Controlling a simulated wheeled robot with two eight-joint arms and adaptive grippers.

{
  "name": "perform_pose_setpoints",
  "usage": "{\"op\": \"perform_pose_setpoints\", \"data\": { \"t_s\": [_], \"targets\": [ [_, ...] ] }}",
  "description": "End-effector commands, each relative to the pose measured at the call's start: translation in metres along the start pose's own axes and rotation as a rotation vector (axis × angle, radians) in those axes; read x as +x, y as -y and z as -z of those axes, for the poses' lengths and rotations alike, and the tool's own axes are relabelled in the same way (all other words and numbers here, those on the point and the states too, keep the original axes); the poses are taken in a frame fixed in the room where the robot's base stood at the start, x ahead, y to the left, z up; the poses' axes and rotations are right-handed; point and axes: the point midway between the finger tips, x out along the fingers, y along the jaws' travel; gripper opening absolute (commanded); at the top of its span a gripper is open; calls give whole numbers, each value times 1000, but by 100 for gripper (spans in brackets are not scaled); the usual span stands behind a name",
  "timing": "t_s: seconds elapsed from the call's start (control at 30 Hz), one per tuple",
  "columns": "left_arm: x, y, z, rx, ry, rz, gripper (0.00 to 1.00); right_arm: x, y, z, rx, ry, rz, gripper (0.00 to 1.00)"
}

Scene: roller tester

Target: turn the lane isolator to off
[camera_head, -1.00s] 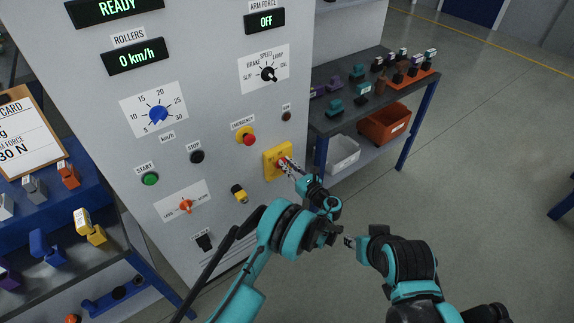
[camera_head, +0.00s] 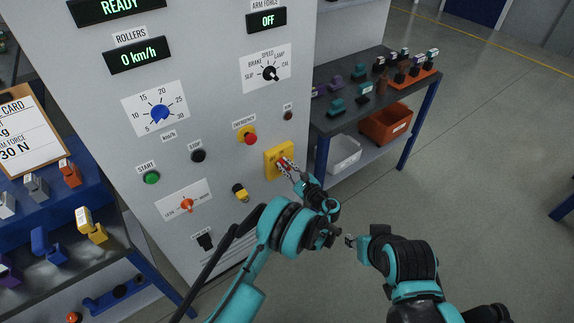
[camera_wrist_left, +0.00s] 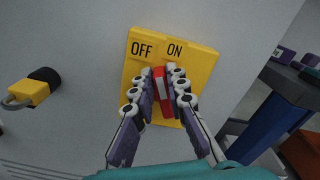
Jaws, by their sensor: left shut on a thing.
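The lane isolator is a yellow plate (camera_head: 271,172) low on the right of the grey cabinet front. In the left wrist view the plate (camera_wrist_left: 203,55) carries the words OFF on the left and ON on the right. Its red handle (camera_wrist_left: 159,83) stands between the fingers, its upper end near the gap between the two words. My left gripper (camera_head: 286,165) is shut on this handle, and its fingers (camera_wrist_left: 164,96) lie on both sides of it. The fingers hide part of the handle. My right gripper (camera_head: 349,241) is away from the panel, small and partly hidden by its arm.
A yellow padlock (camera_head: 240,193) hangs left of the isolator; it also shows in the left wrist view (camera_wrist_left: 27,93). The red emergency button (camera_head: 249,138) is above. A dark shelf table (camera_head: 345,121) with parts and bins stands close on the right. The floor there is open.

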Motion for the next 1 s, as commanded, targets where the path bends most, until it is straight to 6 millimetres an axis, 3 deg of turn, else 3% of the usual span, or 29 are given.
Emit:
{"op": "perform_pose_setpoints", "data": {
  "t_s": [1.0],
  "targets": [
    [0,-20,11,-920,-2,-1,0,0,0,0,0,0,0,40]
  ]
}}
